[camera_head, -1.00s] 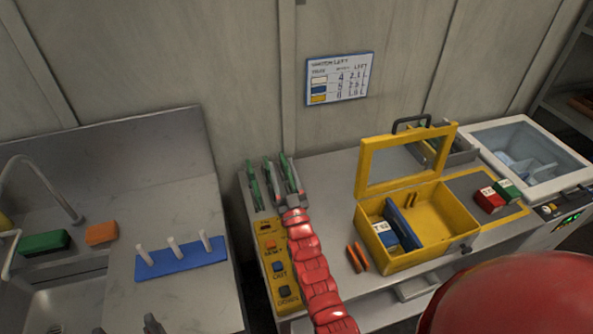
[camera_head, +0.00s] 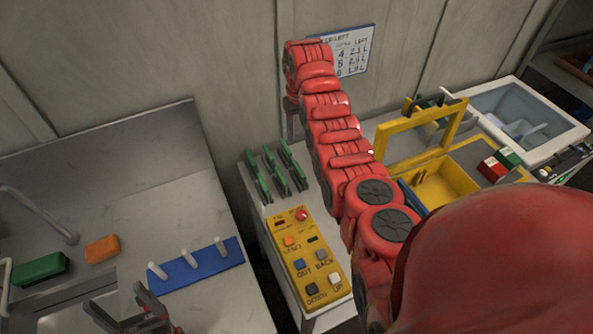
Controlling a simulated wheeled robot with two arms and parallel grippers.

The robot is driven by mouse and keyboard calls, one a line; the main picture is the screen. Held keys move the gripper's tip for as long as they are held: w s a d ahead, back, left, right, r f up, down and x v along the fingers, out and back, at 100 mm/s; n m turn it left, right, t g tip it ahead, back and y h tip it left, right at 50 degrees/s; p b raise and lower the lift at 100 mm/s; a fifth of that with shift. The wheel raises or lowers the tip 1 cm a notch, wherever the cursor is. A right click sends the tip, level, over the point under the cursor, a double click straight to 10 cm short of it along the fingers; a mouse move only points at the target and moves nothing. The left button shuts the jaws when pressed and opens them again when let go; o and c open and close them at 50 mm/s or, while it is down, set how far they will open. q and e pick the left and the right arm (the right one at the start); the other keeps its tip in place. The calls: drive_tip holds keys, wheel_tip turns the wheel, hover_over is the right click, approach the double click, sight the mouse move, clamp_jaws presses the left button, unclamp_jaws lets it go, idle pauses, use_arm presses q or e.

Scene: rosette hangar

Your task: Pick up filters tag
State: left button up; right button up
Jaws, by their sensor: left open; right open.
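I cannot pick out a tag marked filters; no such lettering is readable. Small labelled blocks, one red (camera_head: 491,169) and one green (camera_head: 509,157), sit on the right of the bench. Several green upright pieces (camera_head: 280,172) stand at the bench's left end. My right arm crosses the middle, and its gripper (camera_head: 290,122) hangs small and partly hidden near the wall, above and behind the green pieces, holding nothing visible. My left gripper (camera_head: 130,312) is open and empty at the bottom left, in front of the blue peg strip (camera_head: 196,266).
The open yellow case (camera_head: 448,187) is partly hidden by my arm. A yellow button panel (camera_head: 305,262) lies at the bench's front left. A wall chart (camera_head: 355,50) is partly covered. Orange (camera_head: 102,249) and green (camera_head: 40,269) blocks lie by the sink.

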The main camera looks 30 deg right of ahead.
hover_over(299, 169)
wheel_tip(299, 169, down, 6)
drive_tip(key=f+b, duration=0.1)
drive_tip(key=f, duration=0.1)
drive_tip(key=f+b, duration=0.1)
drive_tip(key=f, duration=0.1)
drive_tip(key=f+b, duration=0.1)
drive_tip(key=shift+w+d+f, duration=0.3)
drive_tip(key=shift+w+f, duration=0.1)
drive_tip(key=shift+s+f, duration=0.1)
drive_tip(key=shift+f, duration=0.15)
drive_tip(key=f, duration=0.1)
drive_tip(key=f+b, duration=0.1)
drive_tip(key=f, duration=0.2)
drive_tip(key=shift+s+a+f+b, duration=0.15)
drive_tip(key=shift+s+a+b, duration=0.1)
drive_tip(key=shift+b, duration=0.1)
drive_tip(key=shift+f, duration=0.3)
drive_tip(key=shift+r, duration=0.1)
drive_tip(key=shift+c, duration=0.3)
clamp_jaws()
